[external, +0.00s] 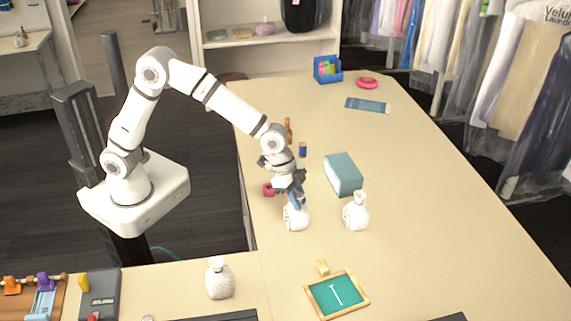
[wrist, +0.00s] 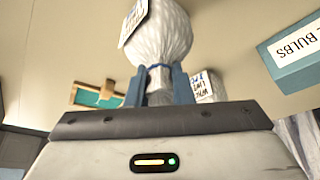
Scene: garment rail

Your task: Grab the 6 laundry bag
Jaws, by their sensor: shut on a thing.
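A white tied laundry bag (external: 296,218) is under my gripper (external: 297,194) in the external view. In the wrist view my gripper (wrist: 160,88) has its blue fingers closed on either side of the neck of this bag (wrist: 168,38), by a blue tie. A paper tag hangs on it, edge-on, and its number cannot be read. I cannot tell whether the bag touches the table. A second white bag (external: 356,211) stands to the right; its tag shows in the wrist view (wrist: 203,88), only partly legible. A third white bag (external: 220,279) stands at the front left.
A teal box (external: 343,174) lies behind the second bag. A red tape roll (external: 268,189), a brown bottle (external: 288,130) and a small blue item (external: 303,149) are near my arm. A framed green board (external: 337,295) lies in front. The right side of the table is clear.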

